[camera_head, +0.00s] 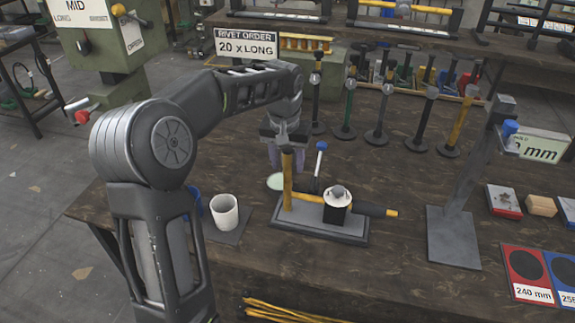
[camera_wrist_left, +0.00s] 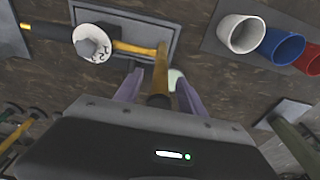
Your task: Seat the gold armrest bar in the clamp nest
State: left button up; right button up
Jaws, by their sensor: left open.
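The gold armrest bar (camera_head: 288,183) has an upright length and a level length that meet near the left end of the clamp nest's grey base plate (camera_head: 318,229). The level length runs to a black block with a pale round knob (camera_head: 337,194); beyond it a black sleeve with a gold tip (camera_head: 391,213) sticks out right. My left gripper (camera_head: 286,166) is open over the upright length. In the left wrist view the bar (camera_wrist_left: 160,74) stands between the two purple fingers (camera_wrist_left: 158,88), with gaps at both sides. Whether the bar is fully down is hidden. My right gripper is out of view.
A white cup (camera_head: 224,212) stands left of the nest, with blue (camera_wrist_left: 283,46) and red cups beside it. A blue-topped tool (camera_head: 320,160) stands close behind the nest. A grey stand (camera_head: 455,235) is at the right. Several upright bars line the back.

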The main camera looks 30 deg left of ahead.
aim_at(287, 150)
pick_arm(q)
jog(key=r, duration=0.4)
jog(key=s+r, duration=0.1)
jog(key=r, duration=0.1)
jog(key=shift+d+r, duration=0.15)
dwell(0.7)
